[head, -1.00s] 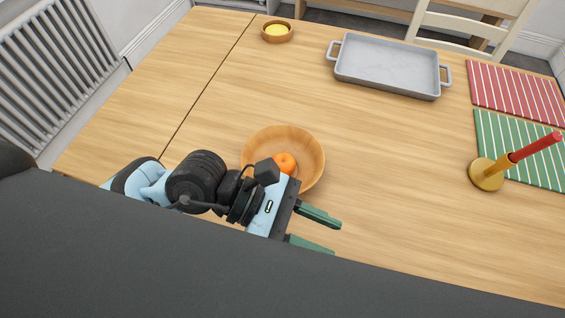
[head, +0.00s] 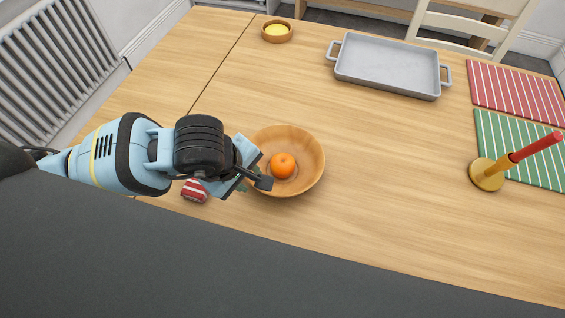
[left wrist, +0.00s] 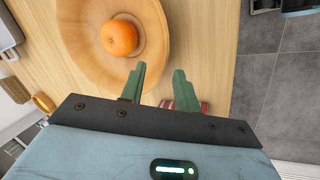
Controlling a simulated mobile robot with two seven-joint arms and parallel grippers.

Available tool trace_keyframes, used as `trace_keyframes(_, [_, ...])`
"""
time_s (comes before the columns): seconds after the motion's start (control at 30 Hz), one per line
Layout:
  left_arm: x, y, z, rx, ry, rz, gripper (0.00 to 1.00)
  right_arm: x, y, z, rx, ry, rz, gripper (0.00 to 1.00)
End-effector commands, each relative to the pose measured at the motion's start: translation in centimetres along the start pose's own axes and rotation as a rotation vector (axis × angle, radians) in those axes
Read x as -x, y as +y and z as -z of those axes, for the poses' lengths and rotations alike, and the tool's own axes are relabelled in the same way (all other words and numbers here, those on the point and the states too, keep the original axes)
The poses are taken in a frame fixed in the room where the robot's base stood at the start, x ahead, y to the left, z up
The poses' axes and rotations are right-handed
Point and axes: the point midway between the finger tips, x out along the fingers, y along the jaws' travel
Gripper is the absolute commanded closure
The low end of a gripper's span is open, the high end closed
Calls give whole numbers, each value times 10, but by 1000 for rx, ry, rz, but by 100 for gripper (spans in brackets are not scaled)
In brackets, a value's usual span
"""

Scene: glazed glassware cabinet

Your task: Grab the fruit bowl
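The fruit bowl (head: 307,150) is a round wooden bowl on the table, with one orange (head: 282,166) inside. In the left wrist view the bowl (left wrist: 85,65) and the orange (left wrist: 119,38) fill the upper left. My left gripper (head: 252,183) is at the bowl's left side in the head view, partly hidden by its own wrist. In the left wrist view its green fingers (left wrist: 159,70) are apart, with the bowl's rim near the gap between them. I cannot tell whether they touch the bowl. My right gripper is not in view.
A red-and-white striped item (head: 194,191) lies close beside my left gripper. A grey tray (head: 388,66), a small yellow-filled bowl (head: 277,31), a brass candle holder (head: 487,175) with a red candle, and red and green striped mats stand farther off. The table's middle is clear.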

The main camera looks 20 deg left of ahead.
Motion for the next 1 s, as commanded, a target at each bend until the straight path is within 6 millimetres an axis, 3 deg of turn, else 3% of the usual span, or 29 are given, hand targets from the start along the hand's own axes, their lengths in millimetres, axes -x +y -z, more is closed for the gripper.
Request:
trace_keyframes(0.23, [-10,0,-1,0,-2,2,68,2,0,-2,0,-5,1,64])
trace_keyframes(0.6, [-54,1,-3,1,-2,1,68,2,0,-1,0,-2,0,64])
trace_keyframes(0.87, [-57,1,-3,0,-2,0,68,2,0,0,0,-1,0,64])
trace_keyframes(1.0, [-57,1,-3,0,-2,0,84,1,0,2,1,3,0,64])
